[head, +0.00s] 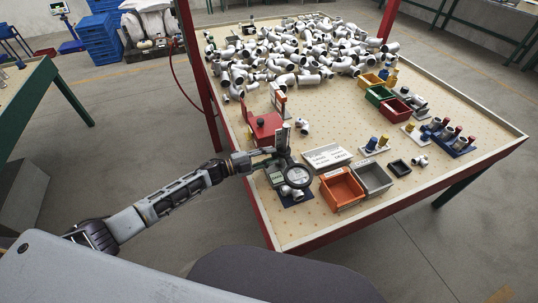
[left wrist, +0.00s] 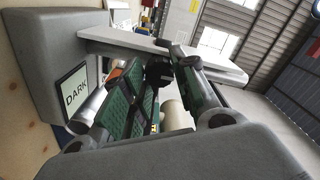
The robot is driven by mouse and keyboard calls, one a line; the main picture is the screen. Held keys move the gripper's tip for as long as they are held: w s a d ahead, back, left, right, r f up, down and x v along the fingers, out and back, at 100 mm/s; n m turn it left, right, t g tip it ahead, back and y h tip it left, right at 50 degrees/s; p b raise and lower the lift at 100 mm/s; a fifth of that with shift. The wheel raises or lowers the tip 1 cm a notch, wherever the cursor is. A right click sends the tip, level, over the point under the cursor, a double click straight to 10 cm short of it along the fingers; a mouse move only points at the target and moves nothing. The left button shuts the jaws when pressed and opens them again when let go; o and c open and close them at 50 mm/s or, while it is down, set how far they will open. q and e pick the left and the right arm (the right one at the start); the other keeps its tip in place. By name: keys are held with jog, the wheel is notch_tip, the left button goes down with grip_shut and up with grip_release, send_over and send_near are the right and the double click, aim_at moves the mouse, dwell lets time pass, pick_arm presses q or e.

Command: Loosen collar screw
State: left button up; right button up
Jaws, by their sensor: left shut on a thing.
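My left gripper (head: 273,154) reaches in from the left and is at a small stand near the table's front left. The stand has an upright post (head: 284,136) and a round dark ring with a pale face (head: 297,176). In the left wrist view the two green-padded fingers close on a small black knob (left wrist: 158,72), which appears to be the collar screw. The fingers hide part of it. A grey housing with a screen reading "DARK" (left wrist: 76,92) stands left of the fingers. The knob is too small to make out in the head view. My right gripper is not in view.
Pipe fittings (head: 290,55) are heaped at the table's back. An orange bin (head: 341,188) and a grey bin (head: 372,178) stand right of the ring. A red block (head: 264,130) is behind the gripper. Yellow, green and red bins stand further right. The front right table corner is clear.

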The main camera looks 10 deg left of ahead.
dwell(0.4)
pick_arm(q)
jog(key=o, duration=1.1)
jog(key=shift+c, duration=0.2)
jog(key=v, duration=1.2)
